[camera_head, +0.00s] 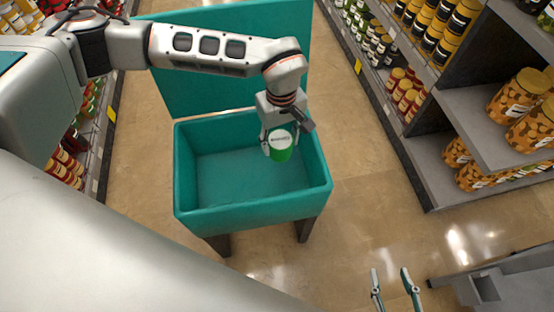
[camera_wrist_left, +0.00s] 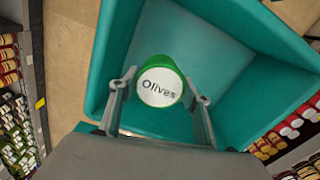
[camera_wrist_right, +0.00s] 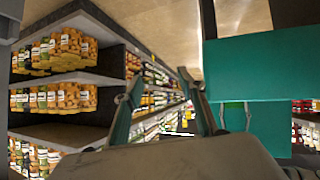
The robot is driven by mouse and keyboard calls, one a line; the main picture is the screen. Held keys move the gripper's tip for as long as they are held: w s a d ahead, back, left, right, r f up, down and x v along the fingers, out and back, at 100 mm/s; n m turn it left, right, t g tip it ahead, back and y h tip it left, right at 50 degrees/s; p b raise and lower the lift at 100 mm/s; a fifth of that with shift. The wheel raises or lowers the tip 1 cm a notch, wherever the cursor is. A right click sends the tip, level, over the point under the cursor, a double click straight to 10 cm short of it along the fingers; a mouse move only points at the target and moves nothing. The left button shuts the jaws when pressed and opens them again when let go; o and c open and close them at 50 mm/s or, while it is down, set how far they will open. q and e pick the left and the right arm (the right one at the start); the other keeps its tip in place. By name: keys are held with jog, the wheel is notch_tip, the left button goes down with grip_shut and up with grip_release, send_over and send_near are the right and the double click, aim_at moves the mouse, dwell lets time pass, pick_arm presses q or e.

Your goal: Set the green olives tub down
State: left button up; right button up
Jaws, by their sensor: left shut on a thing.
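The green olives tub (camera_head: 280,146) has a white lid and sits between the fingers of my left gripper (camera_head: 276,134). In the left wrist view the lid reads "Olives" on the tub (camera_wrist_left: 160,84), and the gripper (camera_wrist_left: 158,98) has a finger on each side of it. The tub is over the inside of a teal bin (camera_head: 182,183); the bin also fills much of the left wrist view (camera_wrist_left: 235,30). I cannot tell whether the tub touches the bin floor. My right gripper (camera_head: 391,284) is open and empty at the lower right, with its fingers apart in the right wrist view (camera_wrist_right: 165,95).
The bin stands on legs in a shop aisle with a tall teal panel (camera_head: 225,85) behind it. The bin floor (camera_head: 225,180) looks bare. Shelves with jars (camera_head: 480,130) line the right; more shelves (camera_head: 80,140) line the left. The floor (camera_head: 370,190) right of the bin is clear.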

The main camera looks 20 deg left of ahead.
pick_arm(q)
jog(key=f+b, duration=0.3)
jog(key=f, duration=1)
jog(key=shift+s+f+b, duration=0.2)
jog(key=shift+b, duration=0.2)
jog(key=shift+w+f, duration=0.15)
jog(key=shift+f, duration=0.2)
jog(key=shift+r, duration=0.15)
jog(key=shift+w, duration=0.1)
jog(key=o, duration=1.3)
jog(key=shift+f, duration=0.2)
pick_arm(e)
jog(key=shift+m+t+y, duration=0.4)
jog(key=shift+m+y, duration=0.1)
jog(key=shift+y, duration=0.1)
jog(key=a, duration=0.1)
jog(key=w+a+r, duration=0.1)
jog(key=a+r, duration=0.1)
jog(key=a, duration=0.1)
jog(key=shift+w+a, duration=0.1)
jog(key=shift+w, duration=0.15)
jog(key=shift+f, duration=0.1)
